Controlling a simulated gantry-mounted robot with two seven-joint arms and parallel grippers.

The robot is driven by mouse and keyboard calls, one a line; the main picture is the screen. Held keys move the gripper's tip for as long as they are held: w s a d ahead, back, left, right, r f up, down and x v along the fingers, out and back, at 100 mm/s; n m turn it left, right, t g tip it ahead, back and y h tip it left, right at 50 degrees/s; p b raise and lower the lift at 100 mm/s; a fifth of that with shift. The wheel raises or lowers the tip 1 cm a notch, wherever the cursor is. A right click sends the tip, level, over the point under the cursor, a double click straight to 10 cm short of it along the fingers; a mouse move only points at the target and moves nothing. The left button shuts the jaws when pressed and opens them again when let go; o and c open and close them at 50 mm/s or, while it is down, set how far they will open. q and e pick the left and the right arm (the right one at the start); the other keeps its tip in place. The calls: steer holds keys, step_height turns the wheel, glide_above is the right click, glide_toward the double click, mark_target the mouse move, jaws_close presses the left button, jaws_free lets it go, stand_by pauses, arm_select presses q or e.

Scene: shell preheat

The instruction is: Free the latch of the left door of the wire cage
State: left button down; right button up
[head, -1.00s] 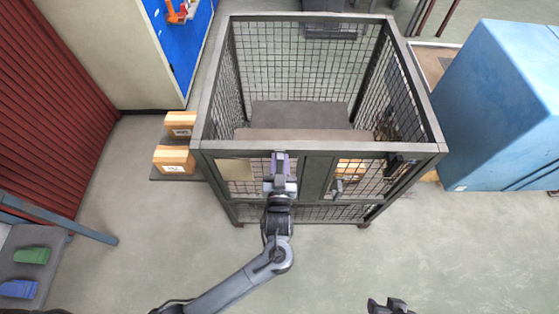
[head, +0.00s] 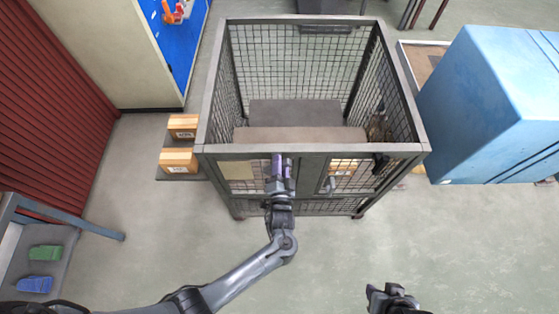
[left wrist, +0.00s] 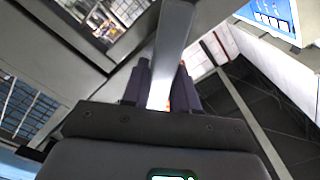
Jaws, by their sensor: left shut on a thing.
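The dark wire cage (head: 212,148) stands ahead of me, with two low mesh doors at its front. My left gripper (head: 281,166) is at the upper right part of the left door (head: 238,171), beside the middle post. In the left wrist view its dark purple fingers (left wrist: 163,88) are shut on a grey flat bar (left wrist: 175,45), which looks like the left door's latch handle. The gripper hides the latch in the head view. The right door's handle (head: 331,185) shows as a small grey lever. My right gripper (head: 381,293) is low in the head view, away from the cage, its opening unclear.
Cardboard boxes (head: 179,160) sit just left of the cage. A large blue block (head: 490,105) stands close to its right. A stand with green and blue pieces (head: 45,252) is at lower left. The floor in front of the cage is clear.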

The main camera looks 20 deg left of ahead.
arm_select(q)
steer(key=m, duration=0.2)
steer(key=m+p, duration=0.1)
steer(key=shift+w+d+f+m, duration=0.1)
steer(key=shift+d+m, duration=0.05)
steer(key=shift+m, duration=0.25)
steer(key=shift+f+m+p, duration=0.2)
steer(key=shift+m+p, duration=0.25)
steer(key=shift+m, duration=0.5)
steer(key=shift+f+m+p, duration=0.15)
steer(key=shift+m+p, duration=0.25)
steer(key=shift+m, duration=0.55)
steer(key=shift+f, duration=0.1)
steer(key=c, duration=1)
jaws_free()
steer(key=shift+o, duration=0.2)
